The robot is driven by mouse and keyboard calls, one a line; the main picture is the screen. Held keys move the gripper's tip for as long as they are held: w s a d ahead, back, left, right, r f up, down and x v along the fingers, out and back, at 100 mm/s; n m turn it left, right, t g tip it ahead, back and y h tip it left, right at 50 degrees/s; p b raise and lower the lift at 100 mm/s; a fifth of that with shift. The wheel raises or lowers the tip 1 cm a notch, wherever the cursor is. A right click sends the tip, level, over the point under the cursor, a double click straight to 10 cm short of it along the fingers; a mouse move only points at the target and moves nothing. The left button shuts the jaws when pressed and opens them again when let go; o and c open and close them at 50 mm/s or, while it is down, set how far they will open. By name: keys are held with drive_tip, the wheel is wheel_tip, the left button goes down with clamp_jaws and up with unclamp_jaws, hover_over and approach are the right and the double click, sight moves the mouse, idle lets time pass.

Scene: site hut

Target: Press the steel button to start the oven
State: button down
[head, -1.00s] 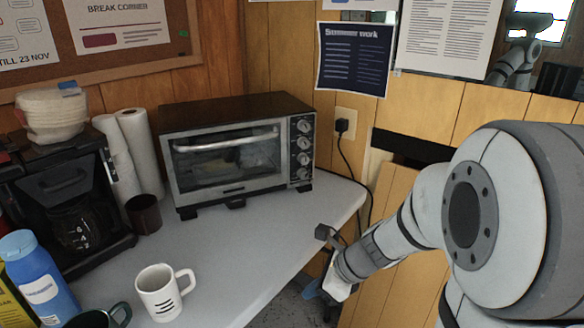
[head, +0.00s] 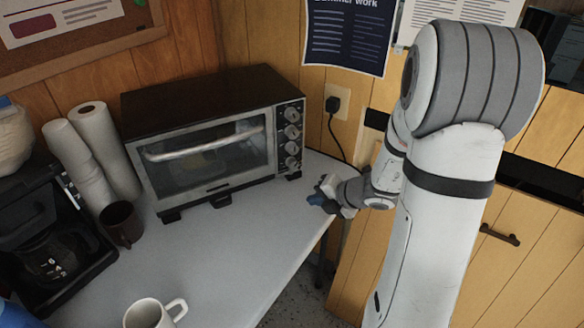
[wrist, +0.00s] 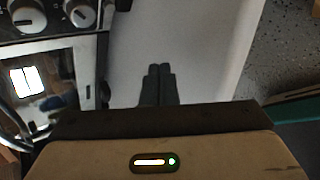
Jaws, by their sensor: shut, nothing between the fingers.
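The toaster oven (head: 215,87) stands on the table in the head view, its glass door closed. A column of several round knobs (head: 292,132) runs down the right side of its front. In the wrist view two of the knobs (wrist: 79,13) show at the top left, above part of the shiny door (wrist: 30,85). I cannot make out a separate steel button in either view. My gripper (head: 318,199) is just right of the oven's front, near the table's right edge. In the wrist view its two fingers (wrist: 160,70) are together and empty over the tabletop, apart from the oven.
The white table (head: 235,240) is clear in front of the oven. A dark cup (head: 121,224), paper rolls (head: 92,150) and a coffee maker (head: 45,230) stand left; a white mug (head: 148,314) is nearer. A plugged-in cord (head: 333,104) hangs on the wall behind my gripper.

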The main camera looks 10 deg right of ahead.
sight(291, 173)
drive_tip(key=shift+w, duration=0.15)
drive_tip(key=w, duration=0.2)
drive_tip(key=w+a, duration=0.1)
drive_tip(key=w, duration=0.1)
drive_tip(key=w+a, duration=0.1)
drive_tip(key=w, duration=0.1)
drive_tip(key=shift+w+r+p, duration=0.1)
drive_tip(key=shift+w+p, duration=0.2)
drive_tip(key=shift+w+a, duration=0.2)
drive_tip(key=shift+w, duration=0.55)
drive_tip(key=shift+w, duration=0.1)
idle(1.3)
drive_tip(key=shift+w+a+p, duration=0.1)
drive_tip(key=shift+w+p, duration=0.2)
drive_tip(key=shift+p, duration=0.1)
drive_tip(key=shift+w+a, duration=0.1)
drive_tip(key=shift+w, duration=0.25)
idle(0.5)
drive_tip(key=shift+s, duration=0.15)
drive_tip(key=shift+s+d, duration=0.25)
drive_tip(key=shift+s, duration=0.35)
